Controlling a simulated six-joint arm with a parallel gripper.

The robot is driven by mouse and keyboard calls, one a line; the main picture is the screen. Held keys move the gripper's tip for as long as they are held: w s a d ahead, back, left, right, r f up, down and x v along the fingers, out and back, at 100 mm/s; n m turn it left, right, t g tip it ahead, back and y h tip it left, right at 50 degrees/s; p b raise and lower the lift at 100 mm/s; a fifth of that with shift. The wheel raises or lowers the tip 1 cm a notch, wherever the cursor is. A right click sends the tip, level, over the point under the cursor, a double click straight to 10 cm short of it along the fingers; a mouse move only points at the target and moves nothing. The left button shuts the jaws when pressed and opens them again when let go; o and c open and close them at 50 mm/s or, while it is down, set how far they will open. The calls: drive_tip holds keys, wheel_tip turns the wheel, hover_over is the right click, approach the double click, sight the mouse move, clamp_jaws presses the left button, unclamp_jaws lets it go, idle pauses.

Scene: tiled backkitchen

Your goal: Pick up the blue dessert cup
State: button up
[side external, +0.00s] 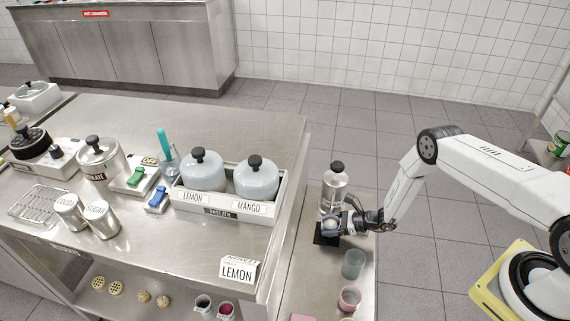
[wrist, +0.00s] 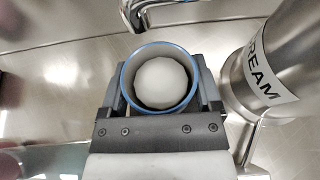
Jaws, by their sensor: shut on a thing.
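The blue dessert cup (wrist: 160,47) has a blue rim and sits between the two fingers of my gripper (wrist: 160,82) in the wrist view. A round white scoop (wrist: 161,82) lies inside the cup. In the side external view my gripper (side external: 336,225) is shut on the cup at the narrow steel counter on the right, over or beside a small black pad (side external: 322,237). The cup is mostly hidden there by the fingers. I cannot tell whether its base touches the pad.
A steel cream bottle (side external: 334,190) with a black knob stands close behind my gripper; it also shows at right in the wrist view (wrist: 262,75). A grey-blue cup (side external: 353,264) and a pink cup (side external: 349,298) stand nearer the camera. A labelled topping rack (side external: 222,212) is left.

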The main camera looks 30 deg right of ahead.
drive_tip(key=s+d, duration=0.2)
drive_tip(key=shift+s+d+r, duration=0.25)
drive_tip(key=shift+d, duration=0.05)
wheel_tip(320, 180, up, 11)
drive_tip(key=shift+f, duration=0.1)
drive_tip(key=shift+r, duration=1.2)
drive_tip(key=shift+r, duration=0.1)
